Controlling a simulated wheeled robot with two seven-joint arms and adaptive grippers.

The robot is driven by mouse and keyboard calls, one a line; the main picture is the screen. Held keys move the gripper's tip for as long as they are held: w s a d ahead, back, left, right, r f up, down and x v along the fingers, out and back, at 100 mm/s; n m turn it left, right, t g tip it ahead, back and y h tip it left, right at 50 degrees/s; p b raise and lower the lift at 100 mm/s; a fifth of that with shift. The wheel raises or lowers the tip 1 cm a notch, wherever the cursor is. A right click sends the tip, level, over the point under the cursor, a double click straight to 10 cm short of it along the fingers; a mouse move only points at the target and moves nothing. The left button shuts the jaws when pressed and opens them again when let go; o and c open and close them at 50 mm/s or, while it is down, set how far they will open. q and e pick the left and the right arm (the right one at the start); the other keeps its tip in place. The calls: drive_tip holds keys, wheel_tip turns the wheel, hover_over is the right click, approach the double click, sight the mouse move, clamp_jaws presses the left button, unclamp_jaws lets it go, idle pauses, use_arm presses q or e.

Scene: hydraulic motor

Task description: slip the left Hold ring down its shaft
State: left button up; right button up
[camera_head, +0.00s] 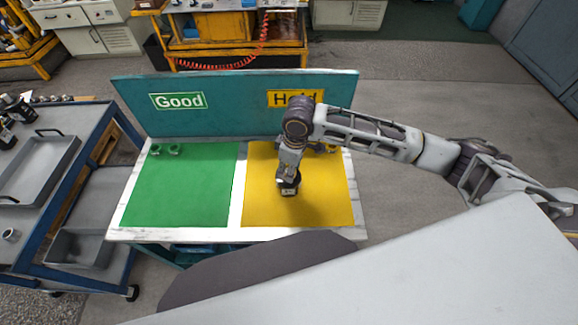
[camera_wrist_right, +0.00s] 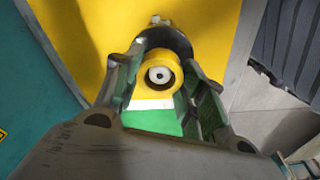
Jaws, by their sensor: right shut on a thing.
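My right gripper (camera_head: 288,172) points down over the yellow Hold mat (camera_head: 325,205). In the wrist view its fingers (camera_wrist_right: 160,88) are closed on either side of a yellow ring (camera_wrist_right: 158,62). A pale round shaft end (camera_wrist_right: 159,75) with a dark centre shows inside the ring. I cannot tell how far down the shaft the ring sits. A dark motor body (camera_head: 289,189) stands upright on the mat under the gripper. Its dark rim (camera_wrist_right: 178,38) shows beyond the ring in the wrist view, mostly hidden. My left gripper is out of view.
Two green rings (camera_head: 173,150) sit at the back of the green Good mat (camera_head: 180,190). A small yellow thing (camera_head: 331,148) lies at the back of the Hold mat, partly behind my arm. A teal sign board (camera_head: 230,120) stands behind. A blue trolley (camera_head: 95,140) is at left.

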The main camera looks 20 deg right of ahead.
drive_tip(key=shift+f, duration=0.25)
drive_tip(key=o, duration=0.8)
drive_tip(key=shift+r, duration=0.15)
drive_tip(key=shift+r+p, duration=1.9)
drive_tip(key=shift+p, duration=0.85)
drive_tip(key=shift+r+p, duration=0.45)
drive_tip(key=shift+r, duration=0.55)
